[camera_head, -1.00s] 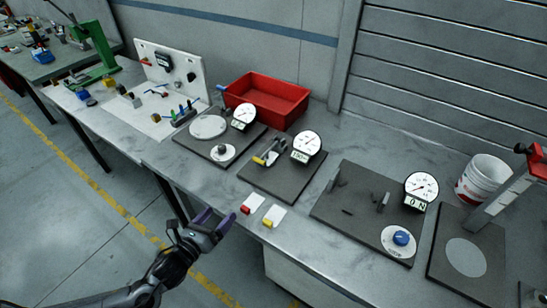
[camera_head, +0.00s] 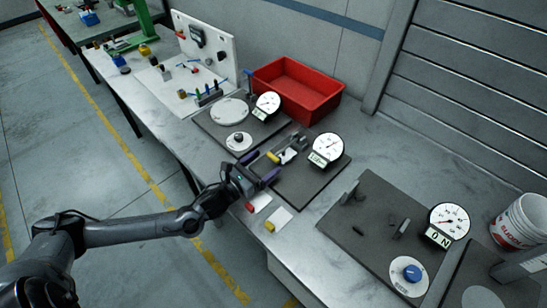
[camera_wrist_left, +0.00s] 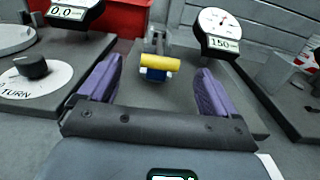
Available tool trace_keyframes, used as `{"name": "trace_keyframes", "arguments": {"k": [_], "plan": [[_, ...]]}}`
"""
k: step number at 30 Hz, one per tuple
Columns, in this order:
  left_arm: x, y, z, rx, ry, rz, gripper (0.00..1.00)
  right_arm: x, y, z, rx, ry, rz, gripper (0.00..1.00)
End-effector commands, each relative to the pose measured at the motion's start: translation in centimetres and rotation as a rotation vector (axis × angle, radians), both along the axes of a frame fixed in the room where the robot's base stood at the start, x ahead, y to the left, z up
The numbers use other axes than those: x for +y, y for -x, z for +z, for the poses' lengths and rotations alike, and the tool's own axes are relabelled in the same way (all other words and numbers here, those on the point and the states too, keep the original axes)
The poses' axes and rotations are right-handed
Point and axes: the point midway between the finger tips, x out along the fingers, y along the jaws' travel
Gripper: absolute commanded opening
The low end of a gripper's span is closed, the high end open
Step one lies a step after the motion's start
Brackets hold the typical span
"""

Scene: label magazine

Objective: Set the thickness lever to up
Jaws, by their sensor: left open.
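The thickness lever is on the middle dark plate (camera_head: 300,190). Its yellow handle (camera_head: 272,157) points toward the bench's front edge. In the left wrist view the yellow handle (camera_wrist_left: 160,62) lies crosswise, with a blue part below it. A dial gauge (camera_head: 328,147) with a small readout, which looks like 150 in the left wrist view (camera_wrist_left: 218,32), stands beside the lever. My left gripper (camera_head: 261,167) is open, with purple fingers, just in front of the handle. In the left wrist view the handle appears between the fingers but beyond them, apart from both. My right gripper is not in view.
A plate with a TURN knob (camera_head: 238,140) and gauge (camera_head: 268,104) stands to the left. Two white cards (camera_head: 279,219) with red and yellow ends lie in front. A red bin (camera_head: 298,88) stands behind.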

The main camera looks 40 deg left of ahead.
Motion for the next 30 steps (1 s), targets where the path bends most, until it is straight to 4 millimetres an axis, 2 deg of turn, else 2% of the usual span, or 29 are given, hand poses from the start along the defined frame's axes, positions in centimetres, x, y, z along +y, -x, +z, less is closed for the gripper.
{"name": "trace_keyframes", "arguments": {"k": [3, 9, 22, 23, 30], "plan": [[-0.2, -1.8, 0.0, -0.003, 0.002, 0.002, 0.91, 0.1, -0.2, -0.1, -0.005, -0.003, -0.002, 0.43], [-0.4, -3.8, -0.1, 0.000, 0.001, 0.001, 0.91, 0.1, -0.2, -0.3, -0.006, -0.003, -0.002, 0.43], [-0.5, -4.6, -0.1, 0.002, 0.001, 0.001, 0.91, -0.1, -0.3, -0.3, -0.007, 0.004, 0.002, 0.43], [-0.5, -4.6, -0.1, 0.002, 0.001, 0.001, 0.90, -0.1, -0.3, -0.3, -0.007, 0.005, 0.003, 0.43], [-0.4, -4.5, 0.0, 0.002, 0.001, 0.000, 0.53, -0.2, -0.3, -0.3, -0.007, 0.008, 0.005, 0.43]]}}
